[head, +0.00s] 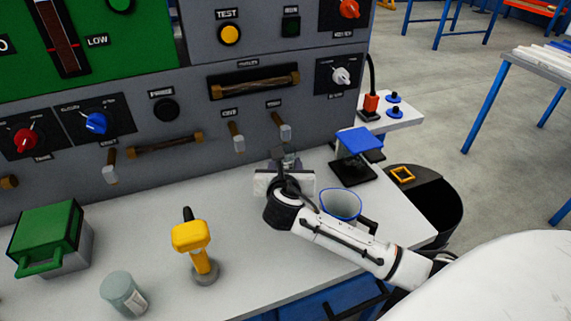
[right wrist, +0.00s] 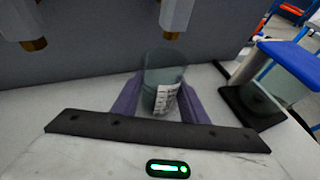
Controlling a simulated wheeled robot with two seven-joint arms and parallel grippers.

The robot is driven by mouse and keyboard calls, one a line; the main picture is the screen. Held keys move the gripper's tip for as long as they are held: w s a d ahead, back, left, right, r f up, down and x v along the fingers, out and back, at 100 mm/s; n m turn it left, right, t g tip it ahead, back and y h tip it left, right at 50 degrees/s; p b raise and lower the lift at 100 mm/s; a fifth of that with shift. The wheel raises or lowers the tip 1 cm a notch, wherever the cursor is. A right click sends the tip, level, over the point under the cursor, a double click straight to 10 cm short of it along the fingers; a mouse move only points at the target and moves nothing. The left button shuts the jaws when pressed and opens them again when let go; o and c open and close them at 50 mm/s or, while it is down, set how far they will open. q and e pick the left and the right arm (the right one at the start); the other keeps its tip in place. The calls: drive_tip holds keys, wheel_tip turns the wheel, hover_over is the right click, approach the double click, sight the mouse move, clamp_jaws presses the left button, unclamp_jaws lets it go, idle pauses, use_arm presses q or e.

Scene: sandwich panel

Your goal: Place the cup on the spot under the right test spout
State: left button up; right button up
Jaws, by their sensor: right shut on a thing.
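My right gripper (right wrist: 162,105) is shut on a grey translucent cup (right wrist: 163,75) with a white printed label. One purple finger lies on each side of the cup, which looks about upright. In the head view the cup (head: 291,163) is mostly hidden behind my wrist, near the panel's foot. The right test spout (head: 283,130) hangs from the panel just above and behind the cup; it also shows in the right wrist view (right wrist: 177,15). The left test spout (head: 237,141) is to its left. The spot under the spout is hidden, and I cannot tell whether the cup touches the counter.
A blue-topped stand (head: 359,141) is right of the cup. A blue-rimmed jug (head: 341,204) stands close behind my right forearm. A yellow tool (head: 191,238), grey jar (head: 120,289) and green-lidded box (head: 48,240) are at left. The counter (head: 255,252) between tool and arm is clear.

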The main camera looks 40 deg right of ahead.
drive_tip(key=o, duration=1)
drive_tip(key=shift+o, duration=0.2)
drive_tip(key=shift+r, duration=0.15)
drive_tip(key=p+v, duration=0.2)
drive_tip(key=v, duration=1)
